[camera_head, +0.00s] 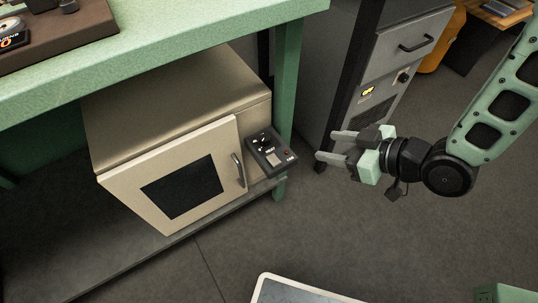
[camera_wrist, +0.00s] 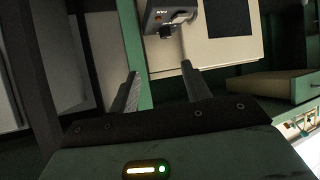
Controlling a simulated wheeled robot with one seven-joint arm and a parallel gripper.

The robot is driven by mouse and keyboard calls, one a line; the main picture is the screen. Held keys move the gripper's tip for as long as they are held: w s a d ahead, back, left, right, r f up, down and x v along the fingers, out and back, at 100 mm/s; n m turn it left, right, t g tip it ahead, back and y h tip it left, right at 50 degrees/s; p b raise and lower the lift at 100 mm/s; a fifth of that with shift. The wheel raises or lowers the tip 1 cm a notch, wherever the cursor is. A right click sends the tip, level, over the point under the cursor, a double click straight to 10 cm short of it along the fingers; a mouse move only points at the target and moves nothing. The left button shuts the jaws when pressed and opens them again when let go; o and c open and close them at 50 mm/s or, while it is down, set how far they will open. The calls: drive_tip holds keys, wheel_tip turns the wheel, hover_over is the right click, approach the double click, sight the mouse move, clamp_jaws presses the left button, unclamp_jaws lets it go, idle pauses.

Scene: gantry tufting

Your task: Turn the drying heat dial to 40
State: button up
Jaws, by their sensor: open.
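The drying oven (camera_head: 165,190) is a beige box with a dark window, on the low shelf under the green bench. A small dark control box (camera_head: 268,152) with a dial and small buttons is on its right side, beside the door handle. The dial's setting is too small to read. My gripper (camera_head: 338,145) is open and empty, to the right of the control box and apart from it. In the wrist view, the control box (camera_wrist: 172,14) is at the top, beyond the open fingers (camera_wrist: 163,88), with a dark knob (camera_wrist: 181,28) on it.
The green bench (camera_head: 190,50) overhangs the oven, and its leg (camera_head: 286,75) stands just behind the control box. A grey cabinet (camera_head: 408,50) stands behind my gripper. A pale-topped object (camera_head: 295,292) is at the bottom edge. Floor between is clear.

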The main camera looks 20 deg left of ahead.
wheel_tip(320, 180, down, 2)
drive_tip(key=f+y, duration=0.1)
drive_tip(key=b, duration=0.5)
approach(267, 139)
drive_tip(key=shift+y, duration=0.3)
drive_tip(key=x, duration=0.9)
drive_tip(key=shift+w+f, duration=0.1)
drive_tip(key=shift+f, duration=0.15)
drive_tip(key=shift+p, duration=0.3)
drive_tip(key=c, duration=1)
